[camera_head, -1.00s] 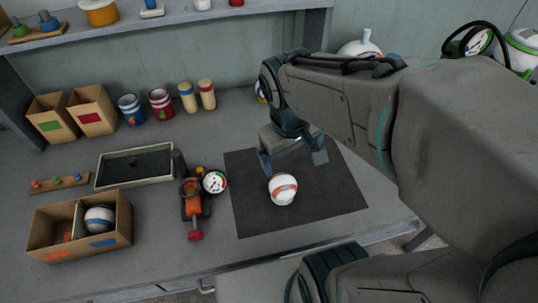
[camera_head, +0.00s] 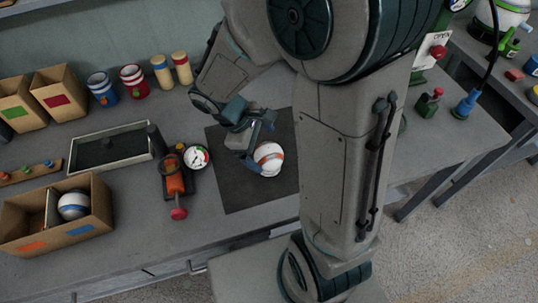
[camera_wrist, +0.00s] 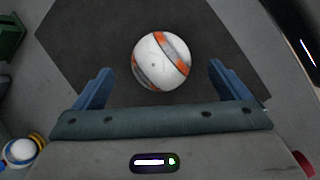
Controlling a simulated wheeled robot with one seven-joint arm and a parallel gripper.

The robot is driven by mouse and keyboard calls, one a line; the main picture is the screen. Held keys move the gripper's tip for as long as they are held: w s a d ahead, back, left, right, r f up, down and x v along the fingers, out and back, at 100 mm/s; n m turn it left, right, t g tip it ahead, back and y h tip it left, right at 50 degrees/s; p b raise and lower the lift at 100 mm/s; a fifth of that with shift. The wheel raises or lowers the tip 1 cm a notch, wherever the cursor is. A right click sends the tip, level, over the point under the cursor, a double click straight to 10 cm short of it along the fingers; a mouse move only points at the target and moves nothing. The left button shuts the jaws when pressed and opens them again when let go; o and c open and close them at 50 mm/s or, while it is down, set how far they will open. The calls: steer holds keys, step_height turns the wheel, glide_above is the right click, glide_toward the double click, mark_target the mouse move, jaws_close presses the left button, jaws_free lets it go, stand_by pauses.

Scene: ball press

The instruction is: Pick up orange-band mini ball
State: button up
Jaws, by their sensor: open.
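The orange-band mini ball (camera_head: 269,158) is white with orange and grey bands. It rests on the dark mat (camera_head: 236,196) on the bench. My gripper (camera_head: 255,148) is open just above and to the left of the ball in the head view. In the wrist view the ball (camera_wrist: 161,61) lies ahead of and roughly between the two spread blue fingers of my gripper (camera_wrist: 158,85), and neither finger visibly touches it. How high the fingers are above the mat is hard to tell.
A small pump with a gauge (camera_head: 196,158) and red knob stands left of the mat. A cardboard box (camera_head: 88,229) holds a blue-banded ball (camera_head: 73,205). A shallow tray (camera_head: 107,165), cups and open boxes stand farther left. The mat around the ball is clear.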

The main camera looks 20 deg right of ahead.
mark_target(271, 157)
steer(key=x, duration=0.6)
steer(key=shift+f, duration=0.4)
steer(key=c, duration=1)
